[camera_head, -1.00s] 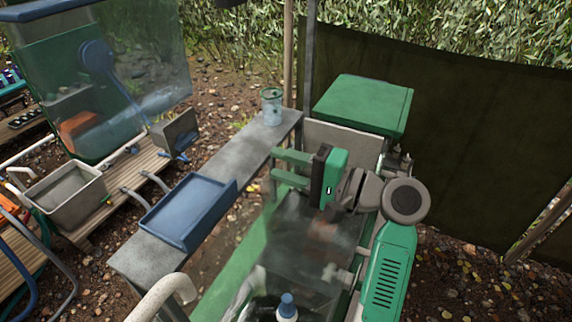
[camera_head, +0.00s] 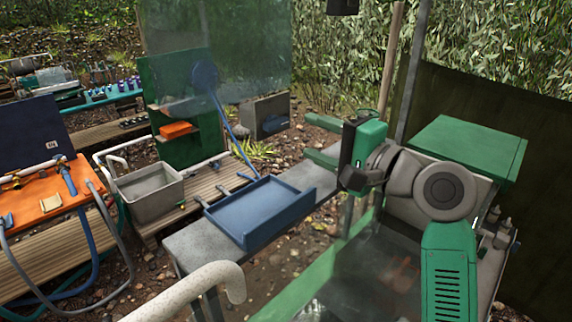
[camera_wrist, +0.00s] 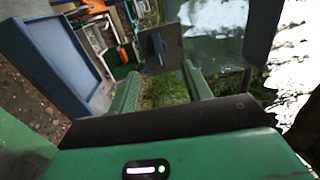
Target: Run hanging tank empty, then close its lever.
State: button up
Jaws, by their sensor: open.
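A grey box with a blue lever-like handle (camera_head: 268,115) stands at the back, left of my gripper. It looks like the grey panel with a blue handle (camera_wrist: 157,48) in the wrist view, beyond the fingertips and apart from them. My gripper (camera_head: 311,141) is open and empty, fingers pointing left above the grey shelf. Both green fingers also show in the wrist view (camera_wrist: 158,74).
A blue tray (camera_head: 262,212) lies on the grey shelf (camera_head: 205,252). A grey basin (camera_head: 150,192) stands left, beside an orange-topped table (camera_head: 45,196) with hoses. A white pipe (camera_head: 195,290) is in front. A green-lidded box (camera_head: 470,145) stands right of my gripper.

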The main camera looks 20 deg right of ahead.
aim_at(280, 125)
jog(key=p+x, duration=0.1)
jog(key=x, duration=0.7)
jog(key=shift+w+a+p, duration=0.15)
jog(key=shift+a+p, duration=0.05)
jog(key=shift+p, duration=0.15)
jog(key=shift+f, duration=0.1)
jog(key=shift+c, duration=0.4)
jog(key=c, duration=0.9)
